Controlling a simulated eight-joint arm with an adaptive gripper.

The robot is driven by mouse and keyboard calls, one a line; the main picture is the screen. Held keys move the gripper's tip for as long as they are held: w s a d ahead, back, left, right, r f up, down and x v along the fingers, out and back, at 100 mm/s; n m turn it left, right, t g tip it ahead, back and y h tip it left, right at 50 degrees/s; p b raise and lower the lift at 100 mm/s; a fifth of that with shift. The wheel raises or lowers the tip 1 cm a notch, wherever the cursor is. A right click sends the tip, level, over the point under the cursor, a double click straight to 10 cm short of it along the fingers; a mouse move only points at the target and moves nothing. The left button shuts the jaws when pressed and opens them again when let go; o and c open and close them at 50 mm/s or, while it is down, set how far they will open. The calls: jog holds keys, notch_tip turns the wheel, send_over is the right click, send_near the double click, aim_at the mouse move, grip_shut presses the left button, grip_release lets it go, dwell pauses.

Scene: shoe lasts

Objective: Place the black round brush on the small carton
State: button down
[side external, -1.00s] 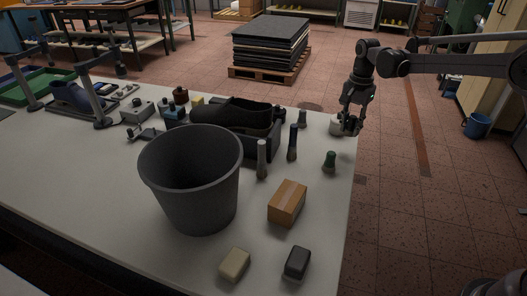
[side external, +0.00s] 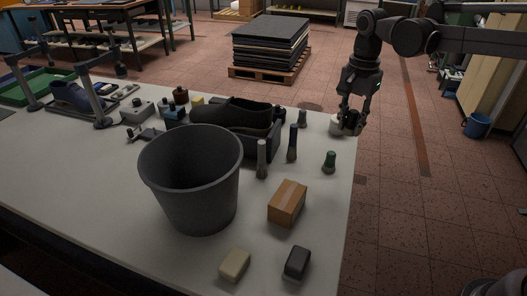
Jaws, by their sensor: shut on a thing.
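The small carton (side external: 287,203) is a brown box with a tape strip, standing on the white table to the right of the grey bin. Its top is bare. My gripper (side external: 350,124) is at the table's right edge, behind and to the right of the carton, pointing down. It is shut on a small dark thing, which looks like the black round brush (side external: 350,120). The fingers hide much of it, and I cannot tell whether it touches the table.
A large grey bin (side external: 190,190) stands left of the carton. Upright brushes (side external: 262,160), (side external: 292,144) and a green-topped one (side external: 329,161) stand behind it. A white round thing (side external: 336,125) is beside my gripper. Two blocks (side external: 235,264), (side external: 297,262) lie in front.

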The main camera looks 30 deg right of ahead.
jog(key=s+a+r, duration=0.2)
jog(key=s+a, duration=0.3)
jog(key=a, duration=0.2)
send_over(287, 196)
jog(key=f, duration=0.6)
jog(key=shift+d+f, duration=0.35)
jog(key=shift+d, duration=0.05)
jog(key=shift+a+f, duration=0.3)
jog(key=shift+a, duration=0.1)
jog(key=shift+f, duration=1.95)
jog(key=shift+f, duration=0.15)
jog(key=c, duration=1.1)
grip_release()
jog(key=shift+o, duration=0.2)
